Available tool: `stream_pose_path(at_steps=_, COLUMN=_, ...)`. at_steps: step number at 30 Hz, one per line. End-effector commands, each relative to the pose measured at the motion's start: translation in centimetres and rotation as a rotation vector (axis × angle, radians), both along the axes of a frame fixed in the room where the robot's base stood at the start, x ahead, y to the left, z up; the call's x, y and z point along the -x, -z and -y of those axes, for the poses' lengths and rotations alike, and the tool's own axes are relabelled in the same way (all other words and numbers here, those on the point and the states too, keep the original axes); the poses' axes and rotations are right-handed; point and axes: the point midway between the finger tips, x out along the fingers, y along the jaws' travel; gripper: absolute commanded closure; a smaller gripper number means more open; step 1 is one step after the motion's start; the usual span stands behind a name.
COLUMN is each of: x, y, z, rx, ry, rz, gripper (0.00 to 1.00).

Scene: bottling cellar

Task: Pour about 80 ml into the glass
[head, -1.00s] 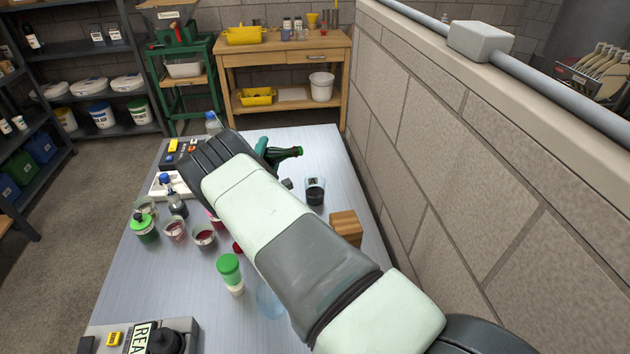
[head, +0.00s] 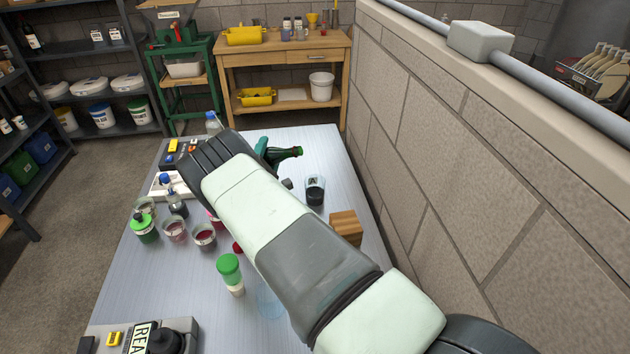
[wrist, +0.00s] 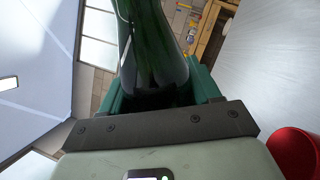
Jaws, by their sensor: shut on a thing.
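My gripper (head: 264,152), with teal fingers, is shut on a dark green bottle (head: 286,154). The bottle is tilted far over, close to lying flat, with its neck and mouth toward the right. In the wrist view the bottle (wrist: 150,50) sits between the fingers. A clear glass (head: 315,191) with a dark mark on it stands on the table below and to the right of the bottle's mouth. It holds dark liquid. I cannot make out a stream between mouth and glass. My arm hides part of the bottle.
Several cups of red liquid, a green-capped jar (head: 145,227) and a green-topped shaker (head: 230,274) stand on the left. The table's far right part is clear.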

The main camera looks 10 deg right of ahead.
Motion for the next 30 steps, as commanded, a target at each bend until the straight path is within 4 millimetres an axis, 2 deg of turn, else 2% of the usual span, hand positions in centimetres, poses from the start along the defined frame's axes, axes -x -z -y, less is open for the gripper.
stream_pose_path(at_steps=8, x=0.2, y=-0.3, z=0.4, rx=0.117, ry=-0.002, rz=-0.049, gripper=0.85)
stream_pose_path(at_steps=17, x=1.4, y=-2.0, z=2.6, rx=0.504, ry=-0.003, rz=-0.225, gripper=0.85)
stream_pose_path(at_steps=24, x=1.5, y=-2.3, z=2.8, rx=0.847, ry=0.001, rz=-0.386, gripper=0.85)
stream_pose_path(at_steps=30, x=1.7, y=-2.1, z=3.3, rx=1.016, ry=0.005, rz=-0.468, gripper=0.85)
